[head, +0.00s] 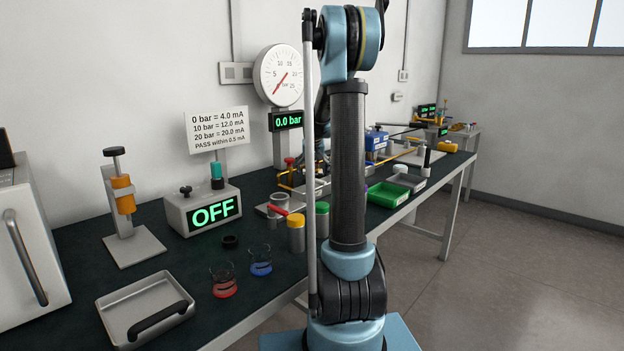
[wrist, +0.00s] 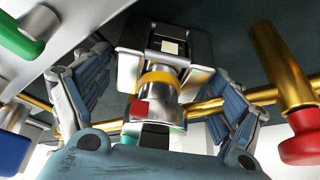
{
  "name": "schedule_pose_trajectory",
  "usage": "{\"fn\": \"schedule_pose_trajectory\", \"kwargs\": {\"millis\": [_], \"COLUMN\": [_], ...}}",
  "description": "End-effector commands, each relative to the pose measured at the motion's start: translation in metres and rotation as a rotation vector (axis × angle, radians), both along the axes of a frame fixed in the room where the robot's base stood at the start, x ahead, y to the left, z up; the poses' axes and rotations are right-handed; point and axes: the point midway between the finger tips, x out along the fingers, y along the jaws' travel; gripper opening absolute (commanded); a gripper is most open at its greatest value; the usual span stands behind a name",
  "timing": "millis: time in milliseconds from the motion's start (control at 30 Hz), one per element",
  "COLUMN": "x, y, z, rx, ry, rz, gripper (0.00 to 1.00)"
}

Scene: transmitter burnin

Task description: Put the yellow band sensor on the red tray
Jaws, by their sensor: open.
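My gripper (wrist: 158,92) is open, with one blue finger on each side of the sensor. I cannot tell whether either finger touches it. In the head view my own arm hides the gripper, and I cannot make out the sensor there. I cannot make out a red tray in either view.
Brass pipes (wrist: 268,62) with a red handle (wrist: 305,138) run close beside my gripper. On the bench stand an open green tray (head: 388,194), a metal tray (head: 120,302), a box reading OFF (head: 208,212) and a pressure gauge (head: 279,75). The floor at right is clear.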

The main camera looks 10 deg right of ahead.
Motion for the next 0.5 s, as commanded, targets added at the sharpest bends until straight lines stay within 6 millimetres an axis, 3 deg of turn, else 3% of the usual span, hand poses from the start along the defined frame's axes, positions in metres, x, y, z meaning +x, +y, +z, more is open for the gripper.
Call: {"fn": "schedule_pose_trajectory", "kwargs": {"millis": [267,500], "x": [0.001,0.001], "y": [-0.0002,0.0], "z": [-0.0029,-0.0027], "rx": [0.0,0.0], "ry": [0.0,0.0], "rz": [0.0,0.0], "gripper": [0.87,0.35]}}
